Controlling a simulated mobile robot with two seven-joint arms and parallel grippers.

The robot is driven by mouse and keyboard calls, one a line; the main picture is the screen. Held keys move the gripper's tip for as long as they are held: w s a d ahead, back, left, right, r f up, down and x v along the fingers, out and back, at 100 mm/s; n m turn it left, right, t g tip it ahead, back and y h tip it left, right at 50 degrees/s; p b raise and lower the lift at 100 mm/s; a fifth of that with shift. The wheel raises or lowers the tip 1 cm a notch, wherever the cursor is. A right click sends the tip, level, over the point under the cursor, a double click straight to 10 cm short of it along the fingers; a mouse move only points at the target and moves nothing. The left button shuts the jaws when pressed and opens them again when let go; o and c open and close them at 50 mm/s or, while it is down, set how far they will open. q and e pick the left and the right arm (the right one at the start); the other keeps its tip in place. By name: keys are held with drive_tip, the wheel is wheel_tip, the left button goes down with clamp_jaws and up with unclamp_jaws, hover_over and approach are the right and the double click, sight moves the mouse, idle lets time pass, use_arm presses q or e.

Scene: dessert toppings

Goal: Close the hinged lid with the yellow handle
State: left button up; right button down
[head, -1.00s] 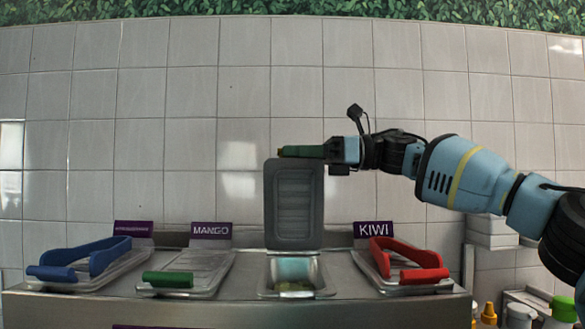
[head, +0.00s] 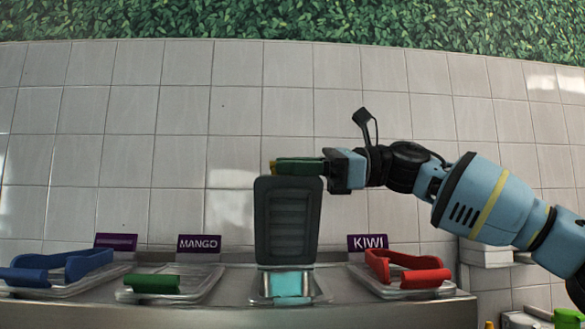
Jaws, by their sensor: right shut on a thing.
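The dark grey hinged lid (head: 287,222) stands upright, open, behind its bin (head: 290,287) in the middle of the counter. Only a small yellow end of its handle (head: 273,167) shows at the lid's top edge. My right gripper (head: 298,166) reaches in from the right at that top edge, its dark green fingers shut on the yellow handle and hiding most of it. My left gripper is not in view.
Closed lids with blue (head: 62,268), green (head: 152,284) and red (head: 410,270) handles flank the open bin. Purple MANGO (head: 198,244) and KIWI (head: 367,242) signs stand behind. A tiled wall (head: 160,130) rises behind the counter.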

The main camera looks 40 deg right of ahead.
drive_tip(key=c, duration=1.4)
unclamp_jaws()
drive_tip(key=shift+d, duration=0.1)
drive_tip(key=shift+o, duration=0.2)
drive_tip(key=v, duration=0.7)
drive_tip(key=shift+s+d, duration=0.25)
